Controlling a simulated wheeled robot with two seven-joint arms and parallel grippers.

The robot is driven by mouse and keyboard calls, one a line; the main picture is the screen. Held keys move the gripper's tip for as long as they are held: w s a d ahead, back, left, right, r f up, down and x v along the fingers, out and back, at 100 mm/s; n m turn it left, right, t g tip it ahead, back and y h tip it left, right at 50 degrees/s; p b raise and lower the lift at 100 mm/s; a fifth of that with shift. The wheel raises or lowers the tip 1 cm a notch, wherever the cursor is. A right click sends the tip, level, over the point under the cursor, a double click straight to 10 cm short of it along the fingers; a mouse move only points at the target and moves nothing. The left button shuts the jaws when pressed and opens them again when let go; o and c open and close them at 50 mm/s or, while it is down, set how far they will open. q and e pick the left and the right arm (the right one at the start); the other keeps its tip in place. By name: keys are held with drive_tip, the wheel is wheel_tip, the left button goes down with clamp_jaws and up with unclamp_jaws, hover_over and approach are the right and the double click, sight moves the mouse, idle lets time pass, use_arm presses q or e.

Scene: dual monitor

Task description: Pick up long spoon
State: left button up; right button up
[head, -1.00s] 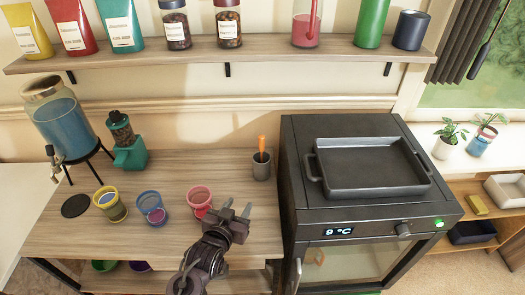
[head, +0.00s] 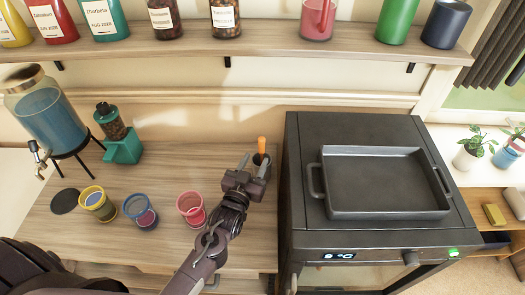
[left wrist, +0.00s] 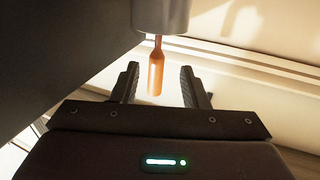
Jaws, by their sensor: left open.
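The long spoon (head: 262,146) stands in a dark grey cup (head: 259,165), with its orange handle sticking up above the rim. In the left wrist view the orange handle (left wrist: 156,72) shows between my open fingers, apart from both, with part of the cup (left wrist: 160,14) at the top edge. My left gripper (head: 256,159) is open right at the cup and hides part of it in the head view. The spoon's lower end is hidden inside the cup. My right gripper is not in view.
A black oven with a tray (head: 385,185) on top stands close to the right of the cup. Red (head: 191,207), blue (head: 139,209) and yellow (head: 98,203) cups stand on the table to the left. A shelf (head: 240,48) with jars runs above.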

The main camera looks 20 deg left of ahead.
sight(260, 152)
use_arm(q)
drive_tip(key=w, duration=0.1)
drive_tip(key=w+r+p, duration=0.1)
drive_tip(key=shift+w+d+r, duration=0.15)
drive_tip(key=shift+w+d, duration=0.05)
drive_tip(key=shift+w, duration=0.1)
drive_tip(key=w, duration=0.2)
drive_tip(key=shift+w+d+f+p, duration=0.1)
drive_tip(key=shift+w+f+p, duration=0.25)
drive_tip(key=shift+w+p, duration=0.05)
clamp_jaws()
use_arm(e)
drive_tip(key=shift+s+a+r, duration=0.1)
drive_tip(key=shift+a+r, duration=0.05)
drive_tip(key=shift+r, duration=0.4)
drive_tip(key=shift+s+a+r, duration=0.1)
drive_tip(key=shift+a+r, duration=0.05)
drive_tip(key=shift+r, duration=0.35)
